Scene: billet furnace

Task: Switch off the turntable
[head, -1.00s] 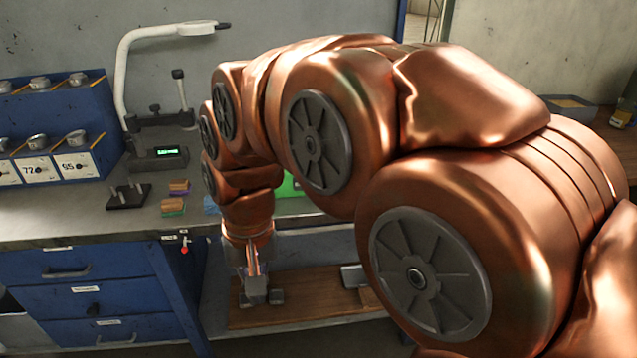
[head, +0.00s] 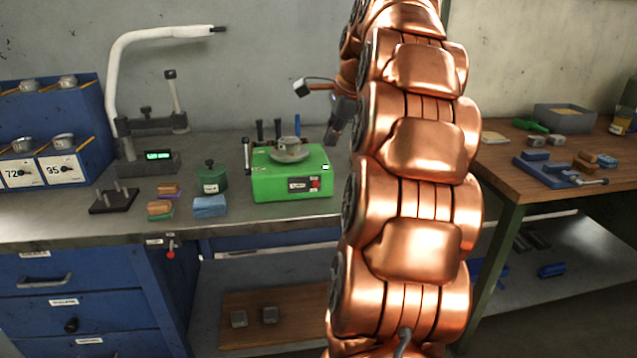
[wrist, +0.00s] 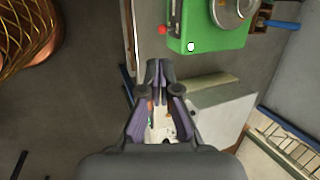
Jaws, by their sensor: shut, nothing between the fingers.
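The turntable is a green box (head: 290,183) with a round grey disc (head: 289,150) on top, standing on the grey bench. Its front face carries a small dark panel with a red button (head: 315,184). In the wrist view the green box (wrist: 200,30) is at the top, and the red button (wrist: 162,30) sticks out from its left edge. My gripper (head: 331,141) is behind and right of the turntable in the head view, partly hidden by my arm, apart from the box. In the wrist view my gripper (wrist: 158,68) is shut and empty, below the box.
A wooden table (head: 500,165) with a blue tray (head: 550,172) is at right. The bench front is clear.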

